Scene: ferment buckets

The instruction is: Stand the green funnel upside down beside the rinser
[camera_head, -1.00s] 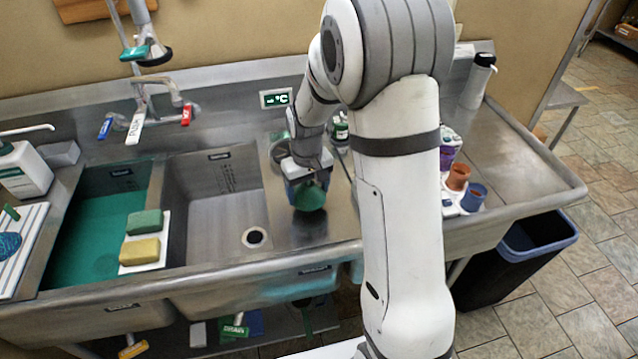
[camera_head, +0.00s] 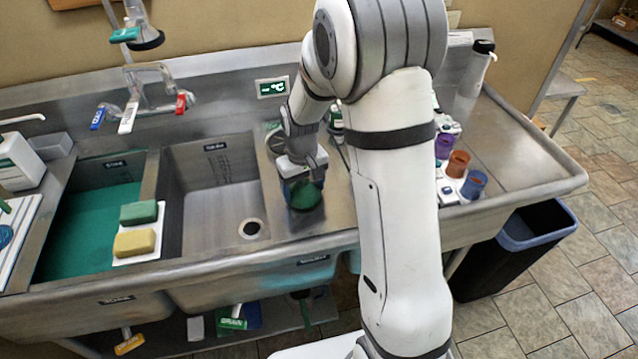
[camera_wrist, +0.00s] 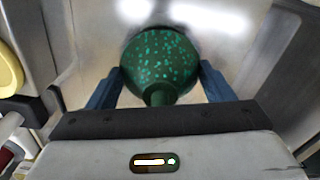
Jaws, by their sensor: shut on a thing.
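The green funnel (camera_head: 304,195) is between my gripper's blue fingers, over the steel strip right of the middle sink basin. In the wrist view the speckled funnel (camera_wrist: 160,62) shows its wide body, with its narrow spout pointing back toward my palm, so its mouth faces away from me, downward. My gripper (camera_wrist: 160,88) is shut on it, with one finger on each side. I cannot tell whether the rim touches the steel. A round grey fitting (camera_head: 274,139), perhaps the rinser, sits just behind my gripper and is partly hidden by my arm.
The middle basin (camera_head: 215,200) lies open to the left. A green sponge (camera_head: 139,212) and a yellow sponge (camera_head: 134,242) sit on a white divider tray. Orange (camera_head: 458,163) and blue (camera_head: 474,184) cups stand right of my arm. A small bottle (camera_head: 336,124) stands behind.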

